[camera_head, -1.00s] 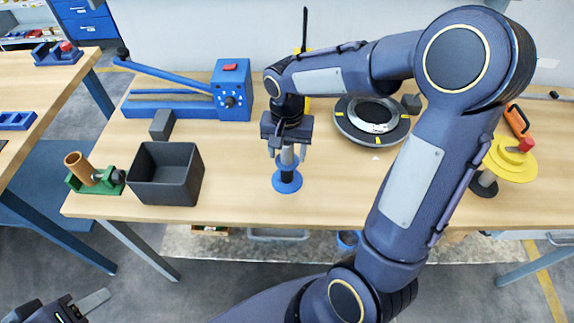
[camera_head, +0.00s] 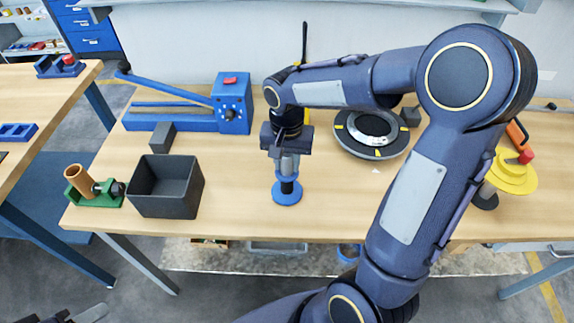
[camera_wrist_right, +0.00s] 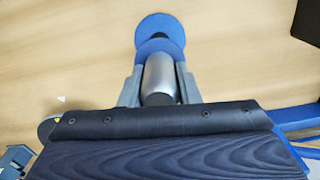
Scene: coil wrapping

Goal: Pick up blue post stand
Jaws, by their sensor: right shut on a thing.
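My right gripper (camera_head: 287,164) is above the base, shut on the upper part of the stand. In the right wrist view the stand's blue discs (camera_wrist_right: 159,30) extend beyond the fingers, with a silver cylinder (camera_wrist_right: 160,76) between the fingers (camera_wrist_right: 159,82). I cannot tell whether the base touches the table. My left gripper (camera_head: 88,313) shows only partly at the bottom left, away from the stand.
A dark open bin (camera_head: 165,186) and a green holder with a copper tube (camera_head: 90,187) stand left. A blue lever press (camera_head: 231,103) is behind. A round dark turntable (camera_head: 371,133) and a yellow disc stand (camera_head: 511,173) are right. The table front is mostly clear.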

